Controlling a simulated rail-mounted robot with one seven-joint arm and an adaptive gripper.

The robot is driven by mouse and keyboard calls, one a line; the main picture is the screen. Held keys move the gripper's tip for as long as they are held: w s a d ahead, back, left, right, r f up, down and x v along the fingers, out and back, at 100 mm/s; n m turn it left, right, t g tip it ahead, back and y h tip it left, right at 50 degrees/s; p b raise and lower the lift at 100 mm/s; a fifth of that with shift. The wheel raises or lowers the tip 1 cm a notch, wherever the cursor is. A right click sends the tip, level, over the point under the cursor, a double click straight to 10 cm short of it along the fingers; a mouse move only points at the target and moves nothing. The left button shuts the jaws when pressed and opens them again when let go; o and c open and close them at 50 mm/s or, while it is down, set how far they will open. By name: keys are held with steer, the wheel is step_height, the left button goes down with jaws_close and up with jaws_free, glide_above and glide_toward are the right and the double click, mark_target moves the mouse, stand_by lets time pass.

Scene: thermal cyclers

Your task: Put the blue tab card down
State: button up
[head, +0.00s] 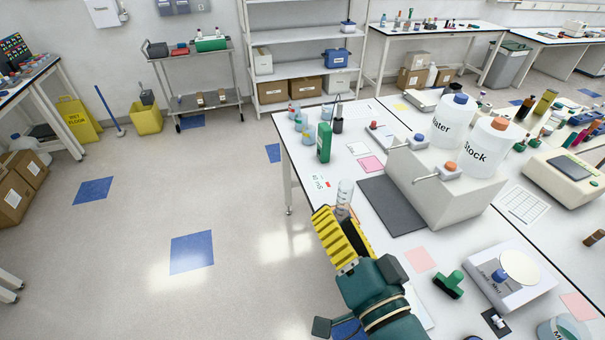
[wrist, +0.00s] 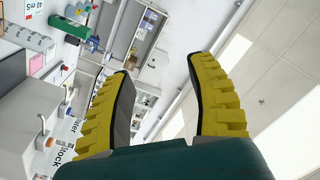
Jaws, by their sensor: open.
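My gripper (head: 338,222) is at the near left edge of the long white bench, with its yellow ribbed fingers pointing up. In the wrist view my gripper (wrist: 160,70) has its two fingers wide apart, with nothing between them. I cannot make out a blue tab card in either view. A small white card with green and red marks (head: 321,182) lies on the bench near its left edge, beyond the gripper.
A dark mat (head: 391,206) lies on the bench beside a grey stand (head: 440,185) with the Water (head: 452,118) and Stock (head: 489,150) containers. Floor left of the bench is open.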

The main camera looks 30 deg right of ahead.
steer(key=a+r+n+t+y, duration=0.2)
steer(key=a+r+n+t, duration=0.2)
steer(key=a+r+n, duration=0.7)
step_height(320, 180, up, 5)
steer(key=a, duration=0.2)
steer(key=shift+s+a+r+n+y, duration=0.2)
steer(key=shift+s+a+n+y, duration=0.1)
steer(key=shift+s+a+y, duration=0.1)
step_height(320, 180, up, 20)
steer(key=p, duration=2)
steer(key=shift+r, duration=0.25)
steer(key=shift+d, duration=0.1)
